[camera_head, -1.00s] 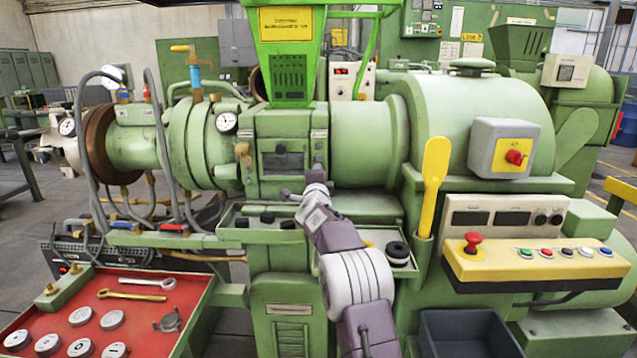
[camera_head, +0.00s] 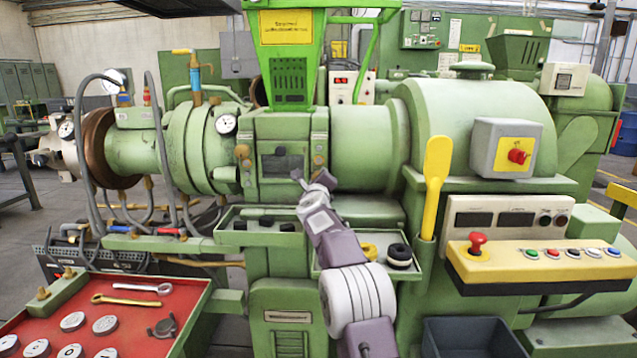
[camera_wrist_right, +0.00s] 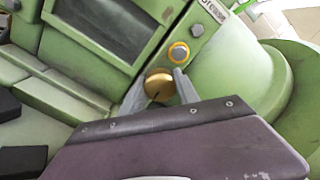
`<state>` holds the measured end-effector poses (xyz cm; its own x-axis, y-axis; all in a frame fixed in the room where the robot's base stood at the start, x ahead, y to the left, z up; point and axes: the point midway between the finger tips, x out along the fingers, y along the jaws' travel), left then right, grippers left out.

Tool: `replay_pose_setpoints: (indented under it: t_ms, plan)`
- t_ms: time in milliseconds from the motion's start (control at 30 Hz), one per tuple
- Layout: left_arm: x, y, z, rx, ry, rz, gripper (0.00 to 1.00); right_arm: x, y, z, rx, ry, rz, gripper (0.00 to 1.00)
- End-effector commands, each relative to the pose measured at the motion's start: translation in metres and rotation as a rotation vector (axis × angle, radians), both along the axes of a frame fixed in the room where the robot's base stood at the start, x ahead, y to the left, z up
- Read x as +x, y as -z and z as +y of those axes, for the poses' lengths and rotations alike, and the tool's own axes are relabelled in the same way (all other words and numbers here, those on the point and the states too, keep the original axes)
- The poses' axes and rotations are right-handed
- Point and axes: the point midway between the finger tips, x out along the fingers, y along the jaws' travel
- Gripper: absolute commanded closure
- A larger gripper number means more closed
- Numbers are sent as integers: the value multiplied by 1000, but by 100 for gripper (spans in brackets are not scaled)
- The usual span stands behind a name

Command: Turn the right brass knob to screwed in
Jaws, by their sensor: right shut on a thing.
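The right brass knob (camera_head: 319,160) sits on the right side of the green block under the hopper. In the right wrist view the round brass knob (camera_wrist_right: 158,87) shows between the two grey fingers of my right gripper (camera_wrist_right: 160,88), which are shut on it. A dark mark shows on its face. In the head view my right gripper (camera_head: 311,181) reaches up to the knob from below, and its fingertips are hard to make out. Another brass knob (camera_head: 242,151) is on the left side of the block. My left gripper is not in view.
An orange-ringed fitting (camera_wrist_right: 179,52) is close above the held knob. A green tray (camera_head: 262,236) lies left of my right arm. A yellow paddle (camera_head: 436,180) and a control panel (camera_head: 530,262) stand to the right. A red tool tray (camera_head: 120,305) is at lower left.

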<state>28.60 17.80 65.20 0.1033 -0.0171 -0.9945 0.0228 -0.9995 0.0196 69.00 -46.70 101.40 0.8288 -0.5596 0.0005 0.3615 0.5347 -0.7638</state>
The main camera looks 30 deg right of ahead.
Motion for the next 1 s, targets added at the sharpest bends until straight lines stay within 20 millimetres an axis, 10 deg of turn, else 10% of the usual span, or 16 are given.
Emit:
replay_pose_setpoints:
  t_ms: [767, 800, 867, 1000]
  plan:
    - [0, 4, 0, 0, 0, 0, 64, 0, 2, 0, 86, 0, -54, 100]
    - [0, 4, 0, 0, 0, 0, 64, 0, 2, 0, 86, 0, -53, 60]
    - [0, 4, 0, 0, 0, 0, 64, 0, 2, 0, 85, 0, -54, 44]
    - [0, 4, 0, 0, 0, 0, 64, 0, 1, 0, 84, 1, -54, 41]
